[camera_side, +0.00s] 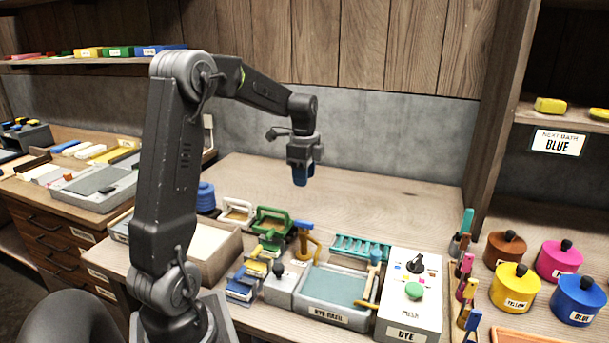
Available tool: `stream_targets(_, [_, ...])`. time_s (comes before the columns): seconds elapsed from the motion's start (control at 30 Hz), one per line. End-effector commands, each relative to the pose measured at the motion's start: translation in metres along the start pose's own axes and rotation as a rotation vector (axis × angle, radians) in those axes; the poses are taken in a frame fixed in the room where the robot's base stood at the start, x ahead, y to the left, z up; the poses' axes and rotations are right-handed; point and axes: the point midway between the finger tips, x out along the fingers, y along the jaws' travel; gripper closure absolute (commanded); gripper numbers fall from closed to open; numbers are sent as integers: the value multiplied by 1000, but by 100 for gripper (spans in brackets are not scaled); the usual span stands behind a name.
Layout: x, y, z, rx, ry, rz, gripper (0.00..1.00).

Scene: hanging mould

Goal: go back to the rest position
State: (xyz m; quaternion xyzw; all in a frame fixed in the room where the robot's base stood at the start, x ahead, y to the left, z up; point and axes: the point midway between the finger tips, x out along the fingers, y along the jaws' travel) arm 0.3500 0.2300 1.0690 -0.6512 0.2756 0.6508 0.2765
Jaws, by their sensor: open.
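My gripper (303,174) hangs in the air above the back middle of the wooden worktop, pointing down. Its fingertips look blue, and no held thing shows between them. It is apart from everything below it. My arm stands at the left front of the worktop and reaches back and to the right. Below my gripper are a green-handled mould (272,222) and a yellow-brown stand with a blue top (305,240).
A grey vat (335,286) and a white box labelled DYE (410,300) stand at the front. A teal rack (362,247) lies behind the vat. Lidded pots, including a blue pot (578,298), stand at right. A sign (558,142) reads NEXT BATH BLUE. The worktop's back is clear.

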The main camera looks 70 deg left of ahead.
Motion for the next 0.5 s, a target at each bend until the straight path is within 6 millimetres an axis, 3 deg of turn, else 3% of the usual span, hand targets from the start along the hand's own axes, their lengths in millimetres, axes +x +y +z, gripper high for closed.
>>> stream_targets(0.13, [-7, 9, -10, -20, 2, -17, 58])
stream_targets(0.23, [-23, 33, -31, -79, 12, -59, 58])
stream_targets(0.37, [-48, 87, -67, -211, 57, -138, 58])
stream_targets(0.5, [-64, 154, -93, -373, 145, -205, 58])
